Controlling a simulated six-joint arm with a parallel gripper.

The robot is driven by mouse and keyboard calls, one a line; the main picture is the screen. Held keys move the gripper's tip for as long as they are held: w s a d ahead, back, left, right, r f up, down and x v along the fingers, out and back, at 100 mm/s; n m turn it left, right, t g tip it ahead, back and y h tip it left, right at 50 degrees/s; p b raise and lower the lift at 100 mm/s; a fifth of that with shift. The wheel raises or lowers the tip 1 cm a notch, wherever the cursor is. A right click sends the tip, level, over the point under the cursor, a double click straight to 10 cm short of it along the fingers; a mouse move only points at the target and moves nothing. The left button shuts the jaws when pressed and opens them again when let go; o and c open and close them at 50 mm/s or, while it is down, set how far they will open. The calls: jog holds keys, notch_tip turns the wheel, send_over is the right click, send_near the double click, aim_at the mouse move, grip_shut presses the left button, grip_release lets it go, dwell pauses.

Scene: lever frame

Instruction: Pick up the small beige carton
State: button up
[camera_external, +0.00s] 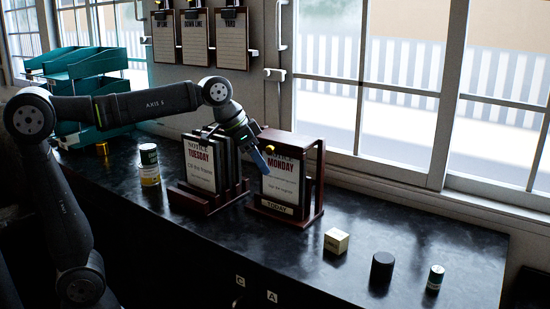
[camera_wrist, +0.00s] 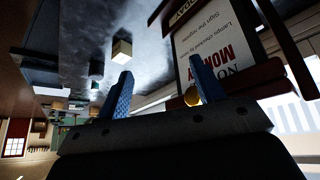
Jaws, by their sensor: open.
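The small beige carton (camera_external: 336,240) stands on the dark countertop, to the right of the wooden lever frame with the MONDAY card (camera_external: 282,180). In the wrist view the carton (camera_wrist: 122,50) sits beyond the left fingertip, apart from it. My gripper (camera_external: 262,160) is above the counter at the left side of the MONDAY frame, up and to the left of the carton. In the wrist view my gripper (camera_wrist: 161,66) shows two blue fingers spread wide, with nothing held between them. Whether a finger touches the frame I cannot tell.
A black cylinder (camera_external: 382,267) and a small can (camera_external: 435,278) stand right of the carton. A rack with a TUESDAY card (camera_external: 200,165) and a labelled can (camera_external: 149,164) are at left. Windows line the back. Counter around the carton is clear.

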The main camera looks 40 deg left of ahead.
jog(key=w+d+r+n+g, duration=0.1)
jog(key=w+d+n+g, duration=0.15)
jog(key=d+n, duration=0.6)
jog(key=n+g, duration=0.3)
jog(key=n, duration=1.2)
send_near(338, 235)
jog(key=shift+t, duration=0.25)
jog(key=x, duration=0.5)
jog(key=shift+d, duration=0.2)
jog(key=shift+a+x, duration=0.1)
jog(key=shift+x, duration=1.25)
jog(key=shift+a+x, duration=0.15)
jog(key=shift+x, duration=1.2)
jog(key=shift+s, duration=0.15)
jog(key=c, duration=1.1)
